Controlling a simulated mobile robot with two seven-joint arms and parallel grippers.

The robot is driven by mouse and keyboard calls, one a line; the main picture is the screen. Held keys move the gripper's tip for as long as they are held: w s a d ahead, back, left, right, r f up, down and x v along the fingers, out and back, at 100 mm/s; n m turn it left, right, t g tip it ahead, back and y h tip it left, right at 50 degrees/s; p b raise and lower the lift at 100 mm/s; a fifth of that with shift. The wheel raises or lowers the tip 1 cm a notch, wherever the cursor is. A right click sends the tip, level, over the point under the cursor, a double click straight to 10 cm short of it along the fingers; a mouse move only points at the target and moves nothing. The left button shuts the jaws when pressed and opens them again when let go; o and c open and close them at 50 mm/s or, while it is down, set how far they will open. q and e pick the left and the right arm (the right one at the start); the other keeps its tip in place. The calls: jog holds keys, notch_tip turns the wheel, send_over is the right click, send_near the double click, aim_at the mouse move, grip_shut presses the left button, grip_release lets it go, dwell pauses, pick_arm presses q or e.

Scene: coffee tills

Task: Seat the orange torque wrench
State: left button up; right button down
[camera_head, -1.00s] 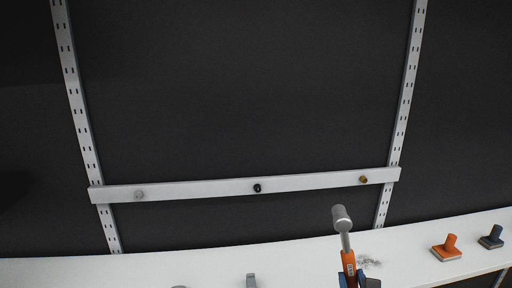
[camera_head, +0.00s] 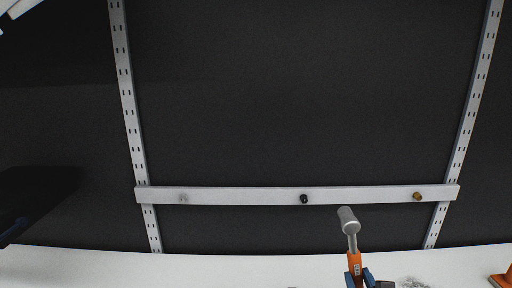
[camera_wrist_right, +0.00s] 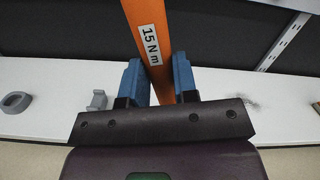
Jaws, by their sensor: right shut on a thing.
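The orange torque wrench (camera_head: 354,262) has a silver cylindrical head (camera_head: 348,219) and is held head-up, in front of the rail. My right gripper (camera_head: 359,279) is shut on its orange handle. In the right wrist view the blue fingers (camera_wrist_right: 160,85) clasp the handle (camera_wrist_right: 148,25), which bears a "15 N m" label. A horizontal rail (camera_head: 240,195) carries a pale peg (camera_head: 183,197), a black peg (camera_head: 304,198) and a brass peg (camera_head: 418,196). The wrench head appears just below the rail, between the black and brass pegs.
Two slotted uprights (camera_head: 128,90) (camera_head: 470,110) hold the rail against a dark panel. A white shelf (camera_head: 200,268) runs below. An orange-handled block (camera_head: 503,279) stands at its right. A grey ring (camera_wrist_right: 16,102) and grey bracket (camera_wrist_right: 97,101) sit on the shelf in the wrist view.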

pick_arm(q)
jog(key=shift+w+f+b, duration=0.4)
jog(key=shift+b, duration=0.3)
pick_arm(e)
notch_tip(320, 180, down, 5)
jog(key=shift+r, duration=0.1)
dwell(1.1)
